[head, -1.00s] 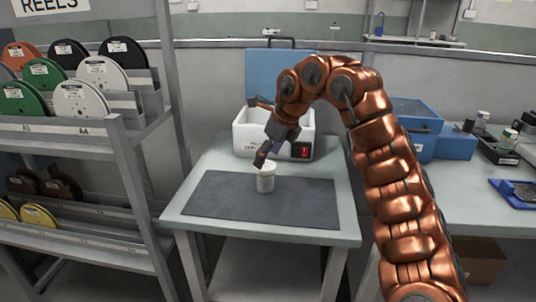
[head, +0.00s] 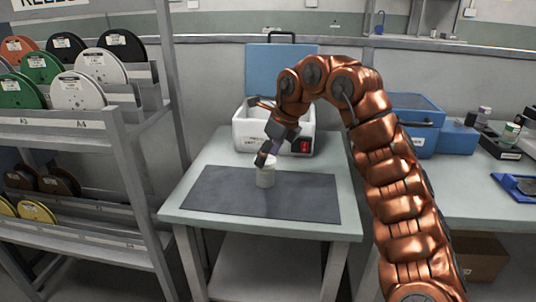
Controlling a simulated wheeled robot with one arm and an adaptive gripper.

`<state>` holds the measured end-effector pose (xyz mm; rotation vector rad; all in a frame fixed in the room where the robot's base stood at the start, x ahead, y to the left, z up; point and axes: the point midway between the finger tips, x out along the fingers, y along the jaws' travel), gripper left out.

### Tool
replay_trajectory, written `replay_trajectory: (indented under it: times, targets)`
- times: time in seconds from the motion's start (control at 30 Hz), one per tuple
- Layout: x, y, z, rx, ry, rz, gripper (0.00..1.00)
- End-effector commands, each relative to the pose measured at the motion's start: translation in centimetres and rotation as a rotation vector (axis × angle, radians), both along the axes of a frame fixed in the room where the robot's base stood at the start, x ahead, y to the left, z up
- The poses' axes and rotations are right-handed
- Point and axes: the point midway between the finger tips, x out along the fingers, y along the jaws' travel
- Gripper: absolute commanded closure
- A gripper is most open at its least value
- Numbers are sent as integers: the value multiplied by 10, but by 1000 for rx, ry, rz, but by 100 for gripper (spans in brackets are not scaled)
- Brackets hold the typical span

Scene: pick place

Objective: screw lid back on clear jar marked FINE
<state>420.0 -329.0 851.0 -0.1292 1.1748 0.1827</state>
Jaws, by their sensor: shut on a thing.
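I cannot tell how tightly the lid is seated.
A rack with reels (head: 78,91) is at the left. Blue bins (head: 417,125) stand on the right bench. The mat is clear around the jar.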

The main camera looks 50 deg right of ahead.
Motion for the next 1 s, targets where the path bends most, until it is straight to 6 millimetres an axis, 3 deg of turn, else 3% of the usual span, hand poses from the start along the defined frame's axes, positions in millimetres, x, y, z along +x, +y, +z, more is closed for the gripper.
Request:
replay_trajectory:
  times: [0.07,0.37,0.7,1.0]
  targets:
    - [0,0,0,0,0,0,62]
    - [0,0,-2,-1,1,-21,62]
    - [-1,1,-2,-4,5,-301,62]
    - [-1,3,-1,0,2,-353,62]
